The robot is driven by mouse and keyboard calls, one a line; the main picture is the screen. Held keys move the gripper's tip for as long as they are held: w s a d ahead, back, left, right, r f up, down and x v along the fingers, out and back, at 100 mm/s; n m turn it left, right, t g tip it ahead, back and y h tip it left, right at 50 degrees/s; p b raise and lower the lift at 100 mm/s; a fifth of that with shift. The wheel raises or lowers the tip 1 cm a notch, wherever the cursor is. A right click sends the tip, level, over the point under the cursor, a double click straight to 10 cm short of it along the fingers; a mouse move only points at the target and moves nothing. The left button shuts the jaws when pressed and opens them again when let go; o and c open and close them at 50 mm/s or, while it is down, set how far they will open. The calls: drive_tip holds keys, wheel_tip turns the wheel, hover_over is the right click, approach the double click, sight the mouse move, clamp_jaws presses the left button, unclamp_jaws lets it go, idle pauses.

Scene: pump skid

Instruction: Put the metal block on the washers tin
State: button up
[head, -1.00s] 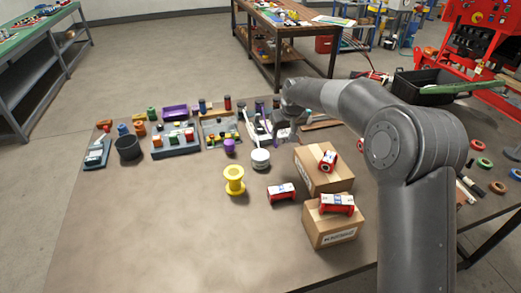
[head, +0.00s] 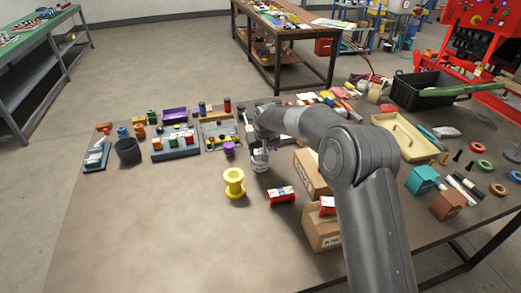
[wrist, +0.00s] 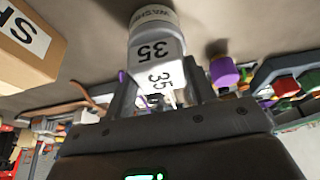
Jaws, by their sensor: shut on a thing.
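The metal block (wrist: 157,62), pale with a black "35" on its faces, sits between the fingers of my gripper (wrist: 162,82) in the wrist view. My gripper is shut on it. The washers tin (wrist: 152,18), a round grey-white tin with a "WASHERS" label, shows just beyond the block. In the head view my gripper (head: 261,147) is directly above the tin (head: 260,166), and the block is hard to make out. I cannot tell whether block and tin touch.
A yellow spool (head: 234,183) and a red-ended part (head: 281,196) stand in front of the tin. A purple piece (head: 229,149) is close at its left. Cardboard boxes (head: 312,175) stand to the right. The table's front left is clear.

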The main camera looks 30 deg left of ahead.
drive_tip(key=o, duration=1.1)
drive_tip(key=shift+f, duration=0.1)
drive_tip(key=shift+o, duration=0.2)
drive_tip(key=v, duration=1.2)
drive_tip(key=shift+r, duration=0.2)
